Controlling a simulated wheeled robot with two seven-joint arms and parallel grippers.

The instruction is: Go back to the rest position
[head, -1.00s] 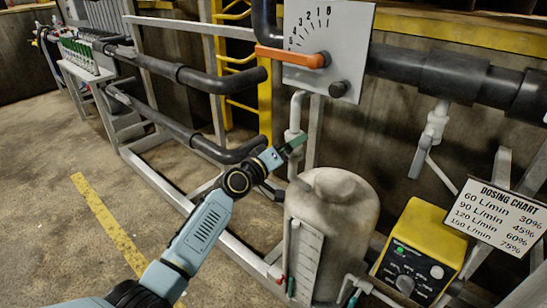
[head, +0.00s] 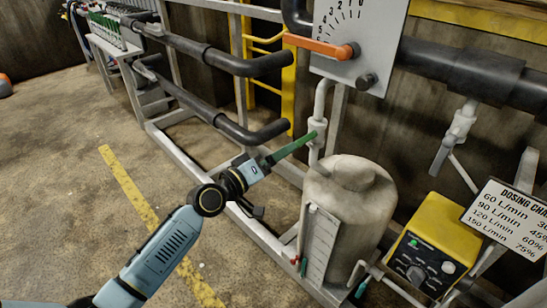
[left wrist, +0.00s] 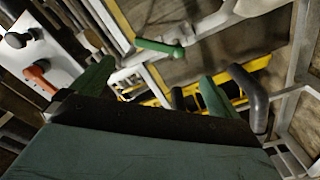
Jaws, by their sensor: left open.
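My left gripper (head: 268,162) is at the end of my light blue arm, left of the tank, near the green lever (head: 302,143) on the white pipe. In the left wrist view its two green fingers stand apart with nothing between their tips, so it is open (left wrist: 155,82). There the green lever (left wrist: 160,47) shows beyond the fingertips, apart from them. In the head view the gripper and lever overlap in line of sight. My right gripper is in neither view.
An orange lever (head: 318,46) sits on a dial panel (head: 375,60). A grey tank (head: 350,205), a yellow dosing box (head: 430,240) and a dosing chart (head: 508,218) stand right. Dark pipes (head: 215,58) run behind my arm. The floor at left (head: 55,170) is clear.

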